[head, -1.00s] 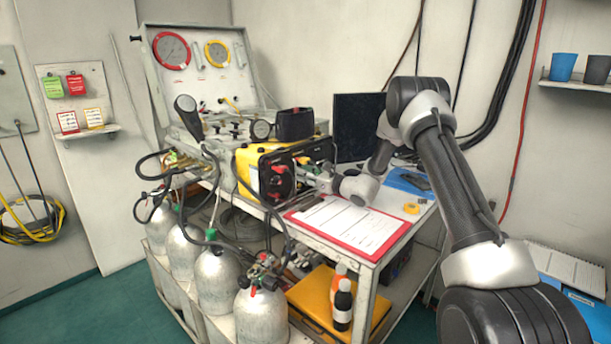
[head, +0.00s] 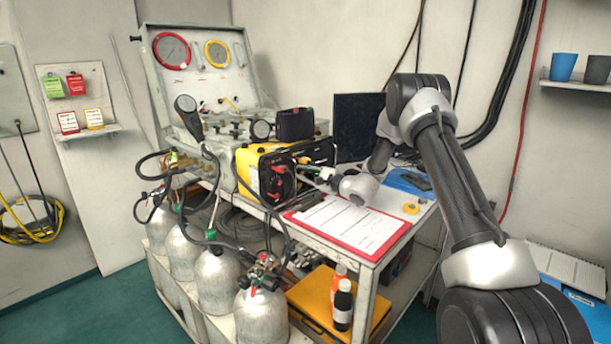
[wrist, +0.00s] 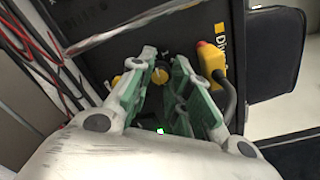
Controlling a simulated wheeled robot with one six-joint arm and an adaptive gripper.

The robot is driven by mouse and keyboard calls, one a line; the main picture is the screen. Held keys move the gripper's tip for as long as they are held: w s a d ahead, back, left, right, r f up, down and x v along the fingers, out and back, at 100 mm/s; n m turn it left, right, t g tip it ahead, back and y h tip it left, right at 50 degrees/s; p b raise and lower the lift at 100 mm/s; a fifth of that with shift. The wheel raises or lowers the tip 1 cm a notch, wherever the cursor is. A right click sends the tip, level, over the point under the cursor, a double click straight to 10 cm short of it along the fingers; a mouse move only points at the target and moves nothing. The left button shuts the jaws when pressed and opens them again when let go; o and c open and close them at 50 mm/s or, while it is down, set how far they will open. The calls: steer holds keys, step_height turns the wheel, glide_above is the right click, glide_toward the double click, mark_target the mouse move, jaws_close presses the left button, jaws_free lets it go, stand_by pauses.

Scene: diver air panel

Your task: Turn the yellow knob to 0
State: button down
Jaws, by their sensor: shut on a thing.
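The yellow knob (wrist: 160,75) shows in the wrist view on the dark front panel of a yellow and black unit, partly hidden by my fingers. My gripper (wrist: 164,66) reaches to the panel with its green-padded fingers on either side of the knob and is shut on it. In the head view, the yellow unit (head: 249,169) stands on the cart, and my gripper (head: 305,170) is at its dark front face. The knob cannot be made out there. I cannot read the knob's setting or the scale marks.
A yellow plug with a red top and black cable (wrist: 211,60) sits on the panel close right of my fingers. Red and black leads (wrist: 38,45) run at the left. A red clipboard (head: 352,226) lies on the cart below my wrist.

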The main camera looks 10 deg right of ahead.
steer(key=shift+n, duration=0.4)
steer(key=c, duration=1.3)
jaws_free()
